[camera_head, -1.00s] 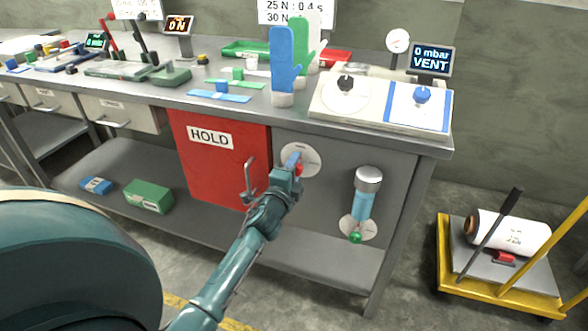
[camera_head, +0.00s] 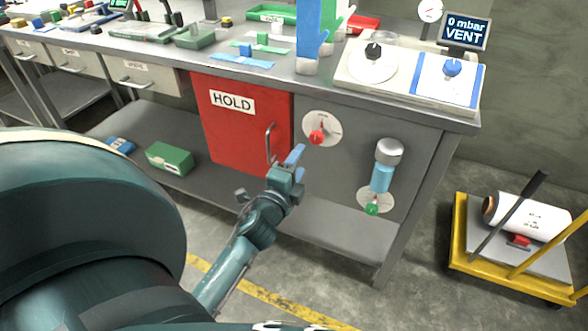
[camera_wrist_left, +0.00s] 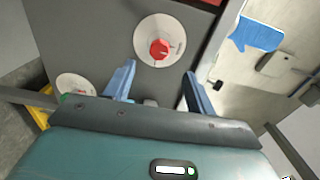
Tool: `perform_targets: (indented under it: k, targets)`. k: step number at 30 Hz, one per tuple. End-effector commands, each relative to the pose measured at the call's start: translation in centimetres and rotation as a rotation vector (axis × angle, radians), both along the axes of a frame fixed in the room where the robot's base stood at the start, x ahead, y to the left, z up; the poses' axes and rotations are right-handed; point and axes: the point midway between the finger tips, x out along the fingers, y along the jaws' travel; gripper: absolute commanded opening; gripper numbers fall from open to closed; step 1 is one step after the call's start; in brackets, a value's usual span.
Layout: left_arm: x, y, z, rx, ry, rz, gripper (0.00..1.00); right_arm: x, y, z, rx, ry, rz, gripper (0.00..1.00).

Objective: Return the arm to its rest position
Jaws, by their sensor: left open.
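My left arm comes in from the lower left in the head view. Its gripper (camera_head: 297,157) is in front of the bench, below and left of the red knob (camera_head: 317,137) on its round white dial. In the left wrist view the two blue fingers (camera_wrist_left: 158,85) are spread apart with nothing between them. The red knob (camera_wrist_left: 159,49) shows beyond them, and the gripper is clear of it. My right gripper is in neither view.
The bench has a red door marked HOLD (camera_head: 243,124) with a handle just behind the gripper. A blue cylinder with a green knob (camera_head: 371,209) is on the panel to the right. A yellow cart (camera_head: 459,255) stands at right. Open floor lies in front.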

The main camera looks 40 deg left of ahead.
Motion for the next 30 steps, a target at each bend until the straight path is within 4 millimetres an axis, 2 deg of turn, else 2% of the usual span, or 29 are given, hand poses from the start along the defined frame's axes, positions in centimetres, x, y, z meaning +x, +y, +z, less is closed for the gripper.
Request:
perform_targets:
  k: [3,6,24,26,29,30]
  targets:
    - [-1.4,-0.3,-0.1,0.0,0.002,0.001,0.55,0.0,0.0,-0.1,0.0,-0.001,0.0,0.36]
    - [-1.9,-0.4,0.0,0.001,0.0,0.001,0.55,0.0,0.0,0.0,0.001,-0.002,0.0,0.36]
    - [-2.1,-0.6,-0.1,-0.012,0.0,-0.004,0.55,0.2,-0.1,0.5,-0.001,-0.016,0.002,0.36]
    - [-2.5,-1.2,-0.2,-0.062,-0.001,-0.017,0.55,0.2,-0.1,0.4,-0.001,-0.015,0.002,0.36]
    - [-4.2,-3.5,-0.8,-0.265,0.003,-0.066,0.55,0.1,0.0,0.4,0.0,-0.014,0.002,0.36]
    - [-5.2,-4.8,-1.1,-0.384,0.011,-0.091,0.55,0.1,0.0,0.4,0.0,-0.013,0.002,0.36]
